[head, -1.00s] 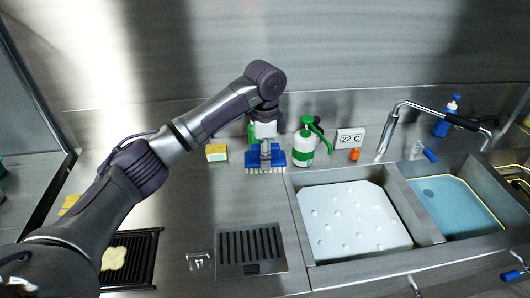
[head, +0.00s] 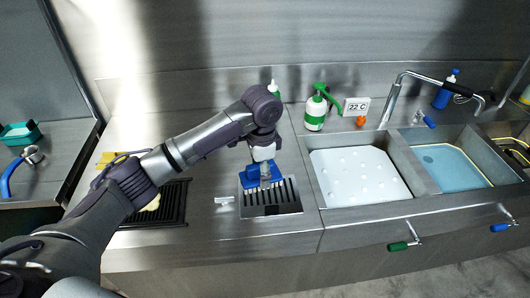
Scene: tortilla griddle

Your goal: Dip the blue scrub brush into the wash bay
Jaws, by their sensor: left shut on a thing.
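My left gripper (head: 264,162) is shut on the blue scrub brush (head: 250,174), bristles downward. The brush is at the back part of the slotted drain grate (head: 270,209); I cannot tell whether it touches the grate. The sink lies to the right. Its left bay (head: 312,166) is filled with a white, dimpled, foam-like surface, which looks like the wash bay. The bay beside it (head: 450,165) holds clear blue water. The brush is outside both bays. My right gripper is not in view.
A green-and-white pump bottle (head: 315,115), a 22 C display (head: 356,105) and a faucet (head: 395,100) stand behind the sink. A dark ribbed griddle plate (head: 172,205) lies left. Blue (head: 500,227) and green (head: 400,246) valve handles are on the front.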

